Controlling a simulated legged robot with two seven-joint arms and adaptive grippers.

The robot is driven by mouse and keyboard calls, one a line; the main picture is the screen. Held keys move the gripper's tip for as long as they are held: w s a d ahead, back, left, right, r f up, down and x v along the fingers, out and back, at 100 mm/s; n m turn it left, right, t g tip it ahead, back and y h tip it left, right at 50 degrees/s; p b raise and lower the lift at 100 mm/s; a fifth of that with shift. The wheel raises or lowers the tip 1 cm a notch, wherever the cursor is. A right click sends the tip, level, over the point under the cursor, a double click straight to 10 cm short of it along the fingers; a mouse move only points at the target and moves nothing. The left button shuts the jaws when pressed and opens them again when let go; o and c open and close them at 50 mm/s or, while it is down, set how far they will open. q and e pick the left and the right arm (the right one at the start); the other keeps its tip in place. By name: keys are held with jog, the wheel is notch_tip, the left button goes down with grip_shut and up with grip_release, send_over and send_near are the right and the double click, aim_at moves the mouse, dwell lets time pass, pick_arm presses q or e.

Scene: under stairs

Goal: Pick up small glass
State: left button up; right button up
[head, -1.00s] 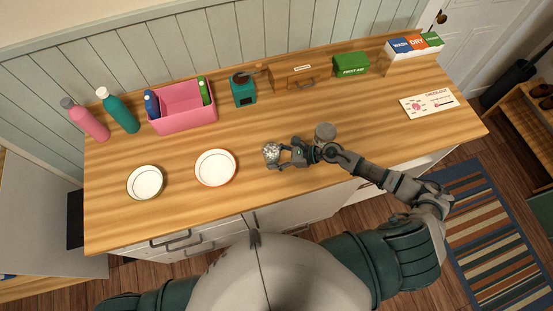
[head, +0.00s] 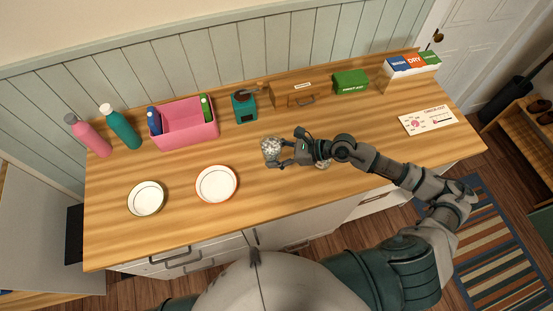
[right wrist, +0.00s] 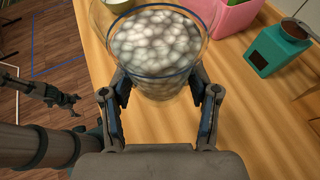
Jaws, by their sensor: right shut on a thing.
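The small glass (head: 270,147) is clear and filled with pale, pebble-like lumps. In the right wrist view the glass (right wrist: 157,50) stands between the two fingers of my right gripper (right wrist: 160,90), with a finger against each side. My right gripper (head: 280,150) is shut on the glass and holds it upright over the front middle of the counter. The fingers hide part of the glass's sides. My left gripper cannot be made out in the head view.
Behind are a pink bin (head: 190,130), a teal grinder (head: 245,107), a wooden box (head: 295,95) and a green first-aid box (head: 350,82). A round grey item is partly hidden under my right arm.

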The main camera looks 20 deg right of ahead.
aim_at(275, 137)
notch_tip(275, 137, up, 8)
jog(key=shift+d+f+b, duration=0.15)
jog(key=shift+f+b, duration=0.1)
jog(key=shift+b, duration=0.05)
jog(key=shift+r, duration=0.9)
jog(key=o, duration=0.7)
grip_shut()
